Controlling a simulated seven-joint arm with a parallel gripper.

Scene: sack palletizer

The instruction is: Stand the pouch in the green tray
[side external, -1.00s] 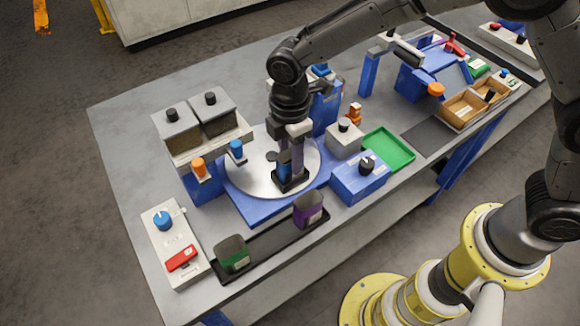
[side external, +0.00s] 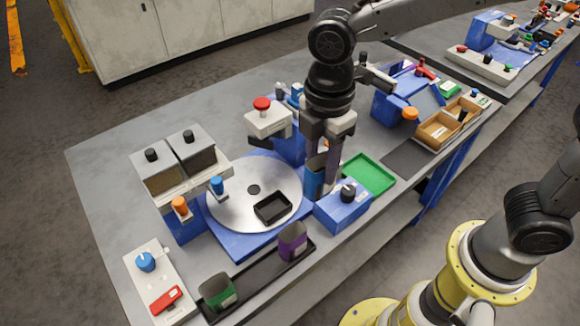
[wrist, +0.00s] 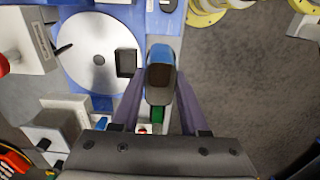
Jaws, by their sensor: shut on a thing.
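My gripper (side external: 323,178) is shut on a blue pouch (side external: 314,178) and holds it upright above the table, between the turntable and the green tray. In the wrist view the pouch (wrist: 161,72) sits between my two fingers, with its dark open top towards the camera. The green tray (side external: 369,174) lies flat and empty to the right of my gripper. Only a small green patch, perhaps the tray, shows below the pouch in the wrist view. A black square holder (side external: 273,208) sits empty on the turntable.
The silver turntable (side external: 233,207) is on the left. A blue box with a black knob (side external: 343,204) stands just in front of the green tray. A purple pouch (side external: 293,242) and a green pouch (side external: 217,291) stand on a black rail. A cardboard box (side external: 438,129) is farther right.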

